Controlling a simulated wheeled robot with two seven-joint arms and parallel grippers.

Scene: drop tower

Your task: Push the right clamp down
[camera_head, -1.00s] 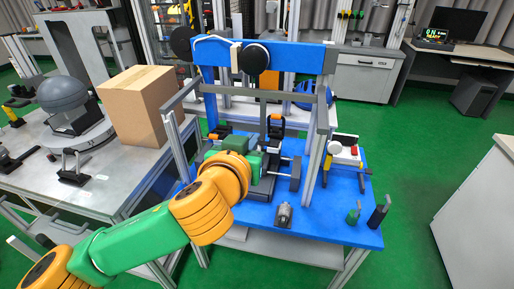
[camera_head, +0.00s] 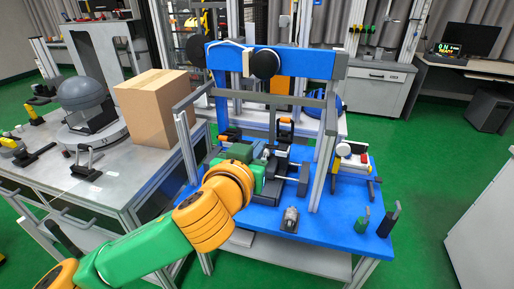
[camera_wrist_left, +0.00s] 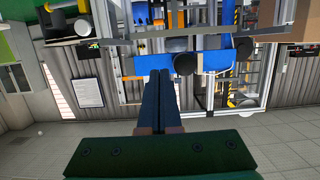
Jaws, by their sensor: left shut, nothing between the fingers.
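The clamp with the orange-tipped black handle (camera_head: 286,127) stands upright at the back of the blue table, inside the tower frame. I take it for the right clamp. My left gripper (camera_head: 268,152) reaches in from the left, in front of this clamp and apparently a little to its left. Its fingers are shut with nothing between them; they show in the left wrist view (camera_wrist_left: 155,75), pointing toward the blue beam. The hand hides part of the table behind it. Contact with the clamp cannot be told. My right gripper is not in view.
The tower's blue crossbeam (camera_head: 300,62) and grey posts (camera_head: 327,150) surround the work area. A motor-like grey part (camera_head: 290,219) and small bottle-like items (camera_head: 388,220) are on the blue table (camera_head: 335,225). A cardboard box (camera_head: 155,110) stands on the left table.

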